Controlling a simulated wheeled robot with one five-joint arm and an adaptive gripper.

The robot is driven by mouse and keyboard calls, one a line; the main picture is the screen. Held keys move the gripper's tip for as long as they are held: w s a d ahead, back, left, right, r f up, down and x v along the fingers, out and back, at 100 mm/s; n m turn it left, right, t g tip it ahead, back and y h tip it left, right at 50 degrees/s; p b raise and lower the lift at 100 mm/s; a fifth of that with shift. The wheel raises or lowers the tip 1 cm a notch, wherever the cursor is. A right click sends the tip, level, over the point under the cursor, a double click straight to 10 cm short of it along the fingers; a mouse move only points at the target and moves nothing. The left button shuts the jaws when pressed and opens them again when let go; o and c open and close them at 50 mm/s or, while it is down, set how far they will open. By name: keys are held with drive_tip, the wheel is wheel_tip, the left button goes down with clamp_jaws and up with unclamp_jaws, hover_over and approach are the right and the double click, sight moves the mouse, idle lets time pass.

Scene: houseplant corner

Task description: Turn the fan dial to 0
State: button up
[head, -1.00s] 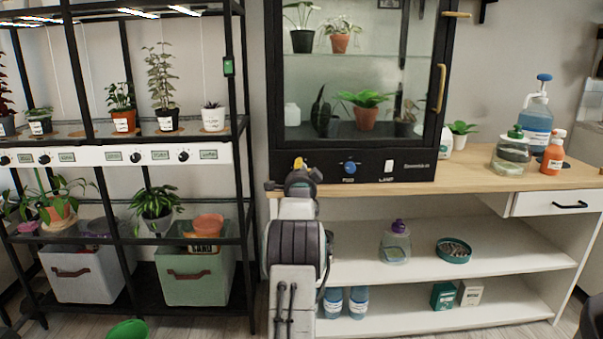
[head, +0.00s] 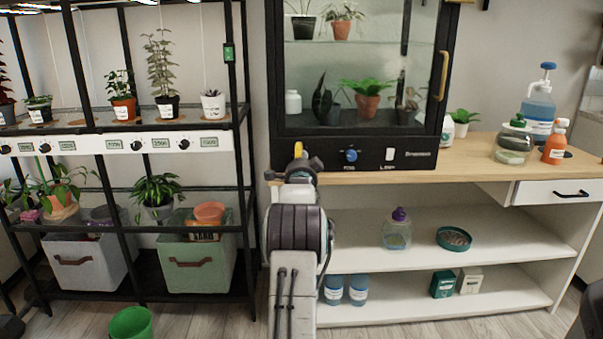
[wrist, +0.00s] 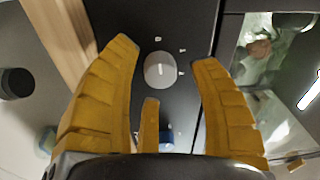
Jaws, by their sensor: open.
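A round grey dial (wrist: 159,70) sits on the black control panel in the wrist view, with small pale marks around it that are too small to read. A pale line on its face seems to point right in that view. My gripper (wrist: 163,54) is open. Its yellow fingers stand on either side of the dial, with a clear gap to each and a third finger below. In the head view my gripper (head: 300,162) is in front of the panel's left part and hides the dial. Contact cannot be seen.
A blue knob (head: 350,155) and a white switch (head: 390,154) are on the panel to the right. The glass cabinet (head: 360,75) holding plants stands on a wooden bench top (head: 470,158).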

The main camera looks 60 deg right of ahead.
drive_tip(key=v, duration=1.1)
idle(0.7)
drive_tip(key=w+a+r+n+y+p, duration=0.35)
drive_tip(key=a+r+p, duration=0.2)
drive_tip(key=a, duration=0.45)
drive_tip(key=w+a+r+n+t+y+p, duration=0.1)
drive_tip(key=w+a+r+n+y+p, duration=0.3)
drive_tip(key=a+p, duration=0.45)
drive_tip(key=w+a+r+n+y+p, duration=0.25)
drive_tip(key=a+r+n+p, duration=0.2)
drive_tip(key=a, duration=0.65)
drive_tip(key=s+a+r+n+g+y+p, duration=0.15)
drive_tip(key=s+a+n+p, duration=0.25)
drive_tip(key=a, duration=0.4)
drive_tip(key=s+a+r+n+g+y+p, duration=0.1)
drive_tip(key=s+a+r+n+y+p, duration=0.3)
drive_tip(key=a, duration=0.4)
drive_tip(key=s+a+r+n+g+p, duration=0.3)
drive_tip(key=s+a+n+p, duration=0.4)
drive_tip(key=s, duration=0.7)
drive_tip(key=shift+a+r+n+g+y+p, duration=0.15)
drive_tip(key=shift+a+n+g+y+p, duration=0.25)
drive_tip(key=shift+a+p, duration=0.75)
